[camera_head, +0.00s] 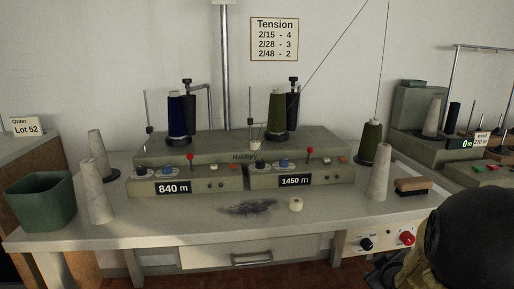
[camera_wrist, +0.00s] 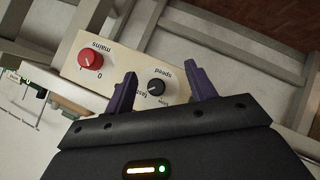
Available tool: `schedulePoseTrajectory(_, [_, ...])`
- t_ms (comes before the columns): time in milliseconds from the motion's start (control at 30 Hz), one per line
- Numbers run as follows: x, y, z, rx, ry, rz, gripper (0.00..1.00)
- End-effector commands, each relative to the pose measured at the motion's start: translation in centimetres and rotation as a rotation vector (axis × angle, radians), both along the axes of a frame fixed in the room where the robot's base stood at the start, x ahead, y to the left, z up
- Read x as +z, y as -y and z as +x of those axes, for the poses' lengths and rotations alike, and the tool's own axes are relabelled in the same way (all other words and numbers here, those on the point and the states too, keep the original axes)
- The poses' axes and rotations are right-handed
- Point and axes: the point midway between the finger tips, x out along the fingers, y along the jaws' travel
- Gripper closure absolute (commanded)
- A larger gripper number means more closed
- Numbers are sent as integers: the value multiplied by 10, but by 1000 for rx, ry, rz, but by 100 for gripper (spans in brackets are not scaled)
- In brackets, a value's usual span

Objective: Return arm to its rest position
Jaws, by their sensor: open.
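My gripper (camera_wrist: 162,95) shows in the wrist view with its two purple fingers apart and nothing between them. Beyond the fingers is the control panel (camera_wrist: 122,68) with a red mains knob (camera_wrist: 90,59) and a black speed knob (camera_wrist: 156,87). I cannot tell the exact gap from the fingers to the panel. In the head view my arm (camera_head: 478,235) fills the lower right corner, and my fingers are not visible there. The same panel shows there (camera_head: 385,238) under the table's front edge, just left of my arm.
The table (camera_head: 150,225) bears a winding machine (camera_head: 240,150) with blue (camera_head: 180,115) and green (camera_head: 277,113) cones. Another machine (camera_head: 430,140) is at right.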

Motion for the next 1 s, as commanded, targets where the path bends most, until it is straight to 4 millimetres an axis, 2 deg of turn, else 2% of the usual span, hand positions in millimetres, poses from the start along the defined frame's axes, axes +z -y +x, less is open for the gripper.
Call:
schedulePoseTrajectory(33, [5, -22, -4, -26, -46, 56, 44])
schedulePoseTrajectory(100, [2, -50, -15, -78, -119, 138, 44])
schedulePoseTrajectory(300, [-5, -121, -60, -214, -331, 330, 44])
schedulePoseTrajectory(600, [-2, -198, -131, -353, -601, 493, 44])
schedulePoseTrajectory(633, [1, -203, -137, -364, -620, 502, 44])
schedulePoseTrajectory(1000, [68, -198, -133, -364, -608, 498, 44])
